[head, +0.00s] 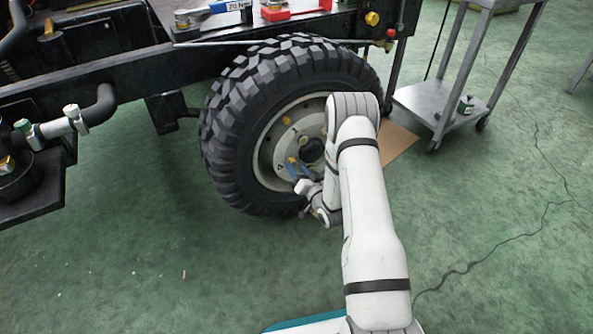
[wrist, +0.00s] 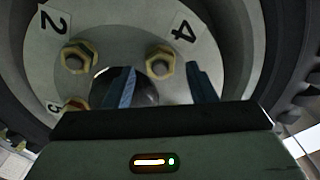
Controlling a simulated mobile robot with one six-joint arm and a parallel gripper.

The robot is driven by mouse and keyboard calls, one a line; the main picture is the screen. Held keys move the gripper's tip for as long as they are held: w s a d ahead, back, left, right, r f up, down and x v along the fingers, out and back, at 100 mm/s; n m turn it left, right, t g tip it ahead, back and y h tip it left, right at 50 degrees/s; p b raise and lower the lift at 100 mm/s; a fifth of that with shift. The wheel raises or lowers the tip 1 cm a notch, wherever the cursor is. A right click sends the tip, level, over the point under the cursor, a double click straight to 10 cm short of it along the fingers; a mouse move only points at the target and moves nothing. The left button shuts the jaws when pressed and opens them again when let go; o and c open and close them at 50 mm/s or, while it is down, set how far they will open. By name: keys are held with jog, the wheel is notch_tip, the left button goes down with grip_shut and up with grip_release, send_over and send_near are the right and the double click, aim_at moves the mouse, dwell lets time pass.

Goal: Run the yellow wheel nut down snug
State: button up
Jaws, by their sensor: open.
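The wheel (head: 232,130) is on the vehicle, its pale hub facing me. In the wrist view, hex nuts with yellowish rims sit on studs: one nut (wrist: 160,62) by the label 4, one nut (wrist: 78,57) by the label 2, and one nut (wrist: 77,103) by the label 5, partly hidden. In the head view a yellow nut (head: 286,119) shows high on the hub. I cannot tell which nut the task means. My gripper (wrist: 162,80) is open and empty, its blue fingers spread just below the nut by label 4. It also shows low at the hub (head: 296,170).
My arm covers the right part of the wheel in the head view. A metal cart (head: 440,98) stands at the right, and a cardboard sheet (head: 396,142) lies behind the wheel. A shelf with tools is above the tyre. The green floor at the left is clear.

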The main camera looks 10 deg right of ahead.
jog(key=shift+w+a, duration=0.25)
jog(key=shift+w, duration=0.4)
jog(key=c, duration=1)
jog(key=m, duration=0.5)
jog(key=shift+m, duration=0.4)
jog(key=o, duration=1)
jog(key=shift+d, duration=0.1)
